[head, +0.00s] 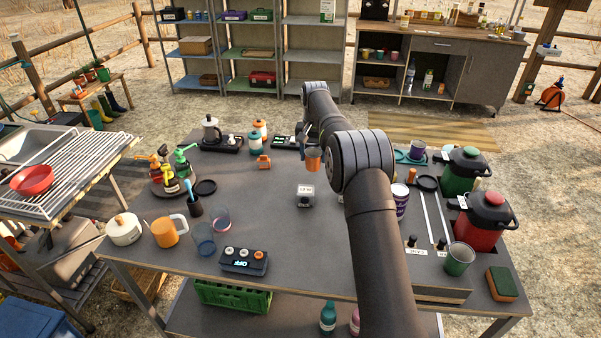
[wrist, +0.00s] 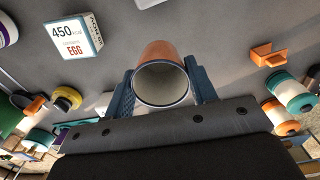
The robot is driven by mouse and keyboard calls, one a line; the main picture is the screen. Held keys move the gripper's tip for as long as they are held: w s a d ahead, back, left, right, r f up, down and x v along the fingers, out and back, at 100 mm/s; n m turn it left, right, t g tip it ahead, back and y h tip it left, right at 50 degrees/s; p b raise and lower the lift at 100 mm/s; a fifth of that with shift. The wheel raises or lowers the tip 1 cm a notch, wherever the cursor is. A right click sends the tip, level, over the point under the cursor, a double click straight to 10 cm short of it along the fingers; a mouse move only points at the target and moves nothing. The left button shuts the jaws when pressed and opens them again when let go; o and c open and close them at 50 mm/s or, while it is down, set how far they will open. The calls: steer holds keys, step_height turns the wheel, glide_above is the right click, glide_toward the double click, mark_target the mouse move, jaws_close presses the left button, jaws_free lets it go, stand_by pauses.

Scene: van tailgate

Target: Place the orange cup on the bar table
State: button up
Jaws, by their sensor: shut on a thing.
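My gripper (head: 308,146) is shut on an orange cup (head: 313,163), above the far middle part of the grey work table (head: 275,188). In the wrist view, the orange cup (wrist: 155,50) sits between the two blue-grey fingers of my gripper (wrist: 163,82), its pale inside facing the camera. The cup appears clear of the table top. A counter with a wooden top (head: 470,34), carrying bottles and jars, stands at the back right and looks like the bar table. My arm hides part of the work table.
A small labelled box (head: 305,196) stands on the work table near the cup. An orange holder (head: 264,162) and orange-teal jars (head: 255,142) stand left of it. A green jug (head: 464,172) and red jug (head: 484,222) are at the right edge.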

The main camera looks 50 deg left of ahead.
steer(key=shift+s+a+f, duration=0.5)
steer(key=shift+a+f, duration=0.25)
steer(key=shift+f, duration=0.45)
steer(key=shift+s+a+f, duration=0.45)
steer(key=shift+a+f, duration=0.25)
steer(key=shift+f, duration=0.5)
steer(key=shift+s+a+f, duration=0.5)
steer(key=shift+a+f, duration=0.25)
steer(key=shift+f, duration=0.45)
steer(key=shift+f, duration=0.1)
steer(key=o, duration=1)
step_height(320, 180, up, 12)
steer(key=shift+r, duration=0.1)
